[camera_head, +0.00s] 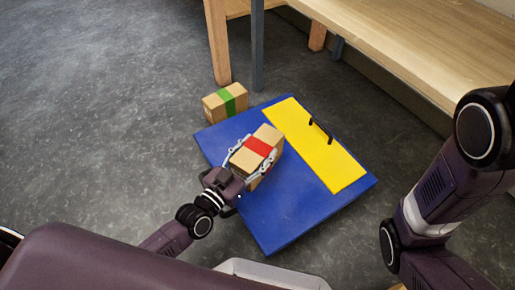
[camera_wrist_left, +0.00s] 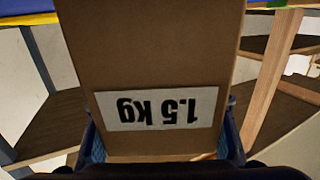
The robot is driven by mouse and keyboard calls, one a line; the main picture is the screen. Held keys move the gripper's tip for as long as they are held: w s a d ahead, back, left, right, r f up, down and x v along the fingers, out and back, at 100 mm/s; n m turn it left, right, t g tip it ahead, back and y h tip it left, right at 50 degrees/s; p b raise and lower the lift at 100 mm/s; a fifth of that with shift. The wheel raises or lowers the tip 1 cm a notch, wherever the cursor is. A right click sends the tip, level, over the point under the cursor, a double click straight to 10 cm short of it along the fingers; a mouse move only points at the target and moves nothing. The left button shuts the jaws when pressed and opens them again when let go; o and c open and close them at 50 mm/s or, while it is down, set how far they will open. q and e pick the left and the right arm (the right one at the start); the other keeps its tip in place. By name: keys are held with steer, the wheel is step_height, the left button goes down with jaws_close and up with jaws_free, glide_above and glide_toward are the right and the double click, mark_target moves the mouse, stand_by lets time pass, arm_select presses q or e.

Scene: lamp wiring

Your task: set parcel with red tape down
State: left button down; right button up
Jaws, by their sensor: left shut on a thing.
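The parcel with red tape (camera_head: 257,148) is a brown box with a red band across its top. In the head view it is over the blue board (camera_head: 285,222). My left gripper (camera_head: 250,157) is shut on it, with a finger along each side. In the left wrist view the parcel (camera_wrist_left: 150,60) fills the middle and bears a white "1.5 kg" label, upside down. I cannot tell whether its underside touches the board. My right arm shows at the right, but its gripper is out of view.
A parcel with green tape (camera_head: 225,102) stands on the grey floor just beyond the board's far left corner. A yellow panel (camera_head: 315,145) with a black handle (camera_head: 321,131) lies on the board's right part. A wooden bench (camera_head: 420,45) stands behind. The board's near part is clear.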

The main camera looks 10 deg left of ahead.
arm_select(q)
steer(key=shift+w+r, duration=0.1)
steer(key=shift+r, duration=0.2)
steer(key=c, duration=1.2)
jaws_free()
steer(key=shift+f, duration=0.4)
steer(key=o, duration=0.5)
